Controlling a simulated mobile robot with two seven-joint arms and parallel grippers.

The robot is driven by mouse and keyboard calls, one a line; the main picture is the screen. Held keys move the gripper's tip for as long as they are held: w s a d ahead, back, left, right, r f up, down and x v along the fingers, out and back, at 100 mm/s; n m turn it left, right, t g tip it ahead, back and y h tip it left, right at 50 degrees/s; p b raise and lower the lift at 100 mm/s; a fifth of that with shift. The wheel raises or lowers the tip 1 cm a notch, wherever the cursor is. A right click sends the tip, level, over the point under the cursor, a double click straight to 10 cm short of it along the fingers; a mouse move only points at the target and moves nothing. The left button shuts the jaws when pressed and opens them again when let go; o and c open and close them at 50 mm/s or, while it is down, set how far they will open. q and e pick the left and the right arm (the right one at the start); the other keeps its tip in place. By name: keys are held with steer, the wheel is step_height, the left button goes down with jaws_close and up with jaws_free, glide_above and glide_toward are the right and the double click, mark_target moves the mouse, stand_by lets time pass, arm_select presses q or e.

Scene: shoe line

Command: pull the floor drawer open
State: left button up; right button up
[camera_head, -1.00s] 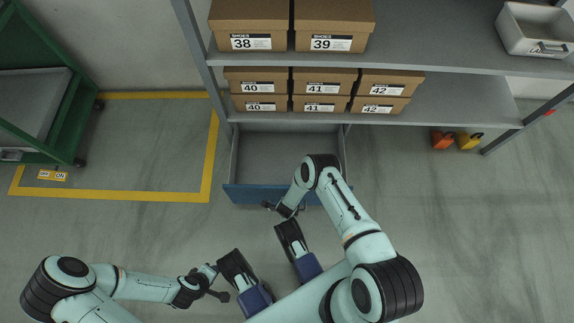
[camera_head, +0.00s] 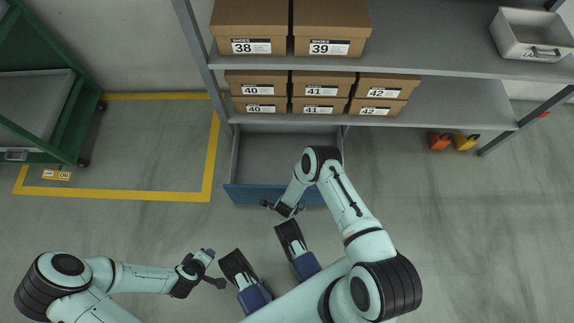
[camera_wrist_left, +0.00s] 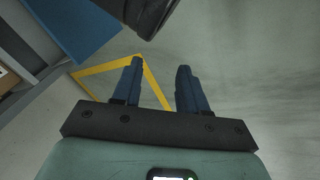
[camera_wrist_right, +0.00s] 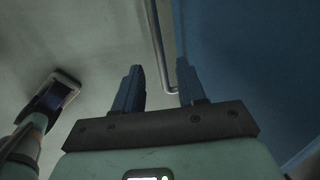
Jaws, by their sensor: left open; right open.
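The floor drawer (camera_head: 265,157) stands pulled out below the shoe shelf, with its grey inside in view and empty where I can see it. Its blue front (camera_head: 247,194) also fills the right side of the right wrist view (camera_wrist_right: 245,60). A metal bar handle (camera_wrist_right: 158,40) runs along that front. My right gripper (camera_head: 279,207) is open at the drawer front. In the right wrist view the handle's end lies between its fingertips, apparently not clamped. My left gripper (camera_head: 215,267) is open and empty over the floor, left of my base and away from the drawer.
A green cart (camera_head: 70,120) stands at left by a yellow floor marking (camera_head: 130,194). Orange and yellow padlock-shaped items (camera_head: 452,141) are at right.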

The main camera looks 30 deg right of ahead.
arm_select(q)
steer(key=s+d+r+g+h+p, duration=0.1)
steer(key=s+d+r+p, duration=0.1)
steer(key=s, duration=0.3)
steer(key=shift+d+r+p, duration=0.3)
steer(key=shift+r+p, duration=0.05)
steer(key=shift+r, duration=0.45)
arm_select(e)
step_height(320, 180, up, 8)
steer(key=s, duration=0.1)
steer(key=shift+s+a, duration=0.15)
steer(key=shift+a, duration=0.25)
